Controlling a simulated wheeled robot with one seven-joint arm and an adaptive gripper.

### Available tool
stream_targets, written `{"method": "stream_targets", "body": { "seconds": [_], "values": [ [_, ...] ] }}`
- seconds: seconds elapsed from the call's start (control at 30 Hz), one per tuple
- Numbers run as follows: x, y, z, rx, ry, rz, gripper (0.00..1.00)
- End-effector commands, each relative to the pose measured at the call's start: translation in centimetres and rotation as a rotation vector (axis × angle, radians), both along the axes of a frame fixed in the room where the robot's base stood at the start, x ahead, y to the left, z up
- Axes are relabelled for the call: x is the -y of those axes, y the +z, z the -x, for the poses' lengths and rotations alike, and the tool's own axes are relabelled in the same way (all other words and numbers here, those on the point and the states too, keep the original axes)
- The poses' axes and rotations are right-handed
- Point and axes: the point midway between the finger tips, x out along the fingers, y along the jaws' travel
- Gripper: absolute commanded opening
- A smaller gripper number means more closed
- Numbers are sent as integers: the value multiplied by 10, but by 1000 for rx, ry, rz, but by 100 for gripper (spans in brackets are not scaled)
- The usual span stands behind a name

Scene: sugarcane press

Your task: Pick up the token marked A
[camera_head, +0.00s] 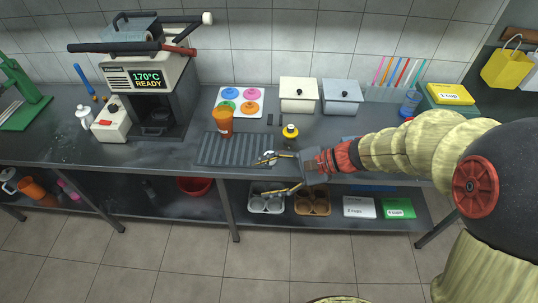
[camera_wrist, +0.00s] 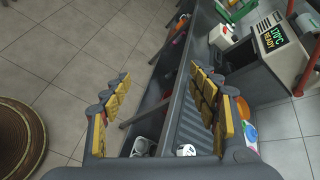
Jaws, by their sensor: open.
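A small white item (camera_head: 268,158) sits at the right end of the grey ridged tray (camera_head: 222,151), close by my gripper's upper finger. A small white item with a dark mark also shows in the wrist view (camera_wrist: 185,150), low and near the right finger. I cannot read a letter A on it, so I cannot tell if it is the token. My gripper (camera_head: 269,174) is open at the counter's front edge, its fingers spread wide. In the wrist view my gripper (camera_wrist: 163,92) has nothing between its fingers.
An orange cup (camera_head: 223,122) stands at the tray's back edge. A yellow item with a dark top (camera_head: 290,132) stands behind my gripper. Two lidded boxes (camera_head: 298,98) stand behind, with a machine (camera_head: 150,85) at left. A lower shelf holds muffin tins (camera_head: 266,204).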

Motion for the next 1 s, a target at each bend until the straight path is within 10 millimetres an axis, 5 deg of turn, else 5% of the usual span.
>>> {"method": "stream_targets", "body": {
  "seconds": [0.17, 0.4, 0.6, 1.0],
  "values": [
    [-5, -46, -75, -221, -292, -272, 60],
    [34, -136, -149, -406, -697, -529, 60],
    [65, -186, -166, -459, -893, -619, 60],
    [52, -200, -191, -463, -932, -634, 60]
  ]
}}
